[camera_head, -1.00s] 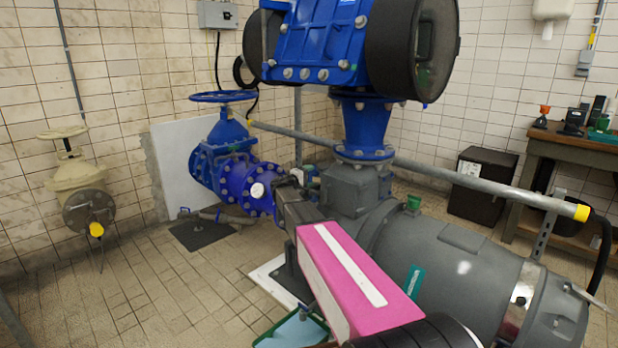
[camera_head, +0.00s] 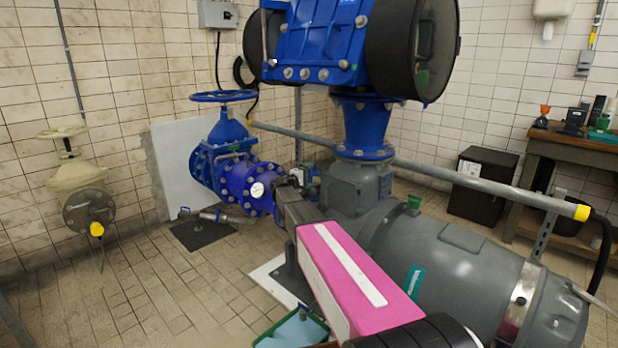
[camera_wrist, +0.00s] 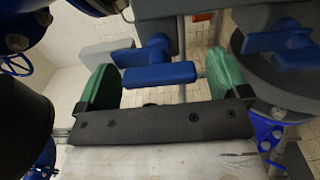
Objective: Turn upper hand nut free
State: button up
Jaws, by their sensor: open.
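In the wrist view, a blue hand nut with a wide bar-shaped grip (camera_wrist: 160,75) lies between the two green fingers of my gripper (camera_wrist: 161,80). The fingers are apart, one on each side of the bar, with visible gaps at its ends. A second blue hand nut (camera_wrist: 278,40) shows at the right, outside the right finger. I cannot tell from this view which of the two is the upper one. In the head view, my pink arm link hides most of my gripper and the hand nuts.
A large grey pump body (camera_head: 440,265) stands right of my arm, with a blue pipe neck (camera_head: 363,125) and a blue motor housing (camera_head: 322,40) above. A blue valve with handwheel (camera_head: 222,97) is behind. A long grey pipe (camera_head: 480,183) crosses at the right. Floor is open at left.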

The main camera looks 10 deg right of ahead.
jog(key=v, duration=1)
jog(key=shift+s+a, duration=0.25)
jog(key=shift+a, duration=0.1)
jog(key=s+d+f+m+g+y, duration=0.2)
jog(key=s+d+f+g+y, duration=0.1)
jog(key=s+f, duration=0.55)
jog(key=s+d+f+m+g+y, duration=0.2)
jog(key=s+d+f+g+y, duration=0.2)
jog(key=s+f, duration=0.45)
jog(key=s+a+f+m+g+y, duration=0.1)
jog(key=s+a+y, duration=0.1)
jog(key=s, duration=0.4)
jog(key=s+a+f+m+g+y, duration=0.1)
jog(key=s+f+y, duration=0.1)
jog(key=s, duration=0.4)
jog(key=s+a+f+m+g+y, duration=0.1)
jog(key=s+a+y, duration=0.1)
jog(key=s+y, duration=0.2)
jog(key=s, duration=0.3)
jog(key=shift+a+f, duration=0.3)
jog(key=shift+f, duration=0.05)
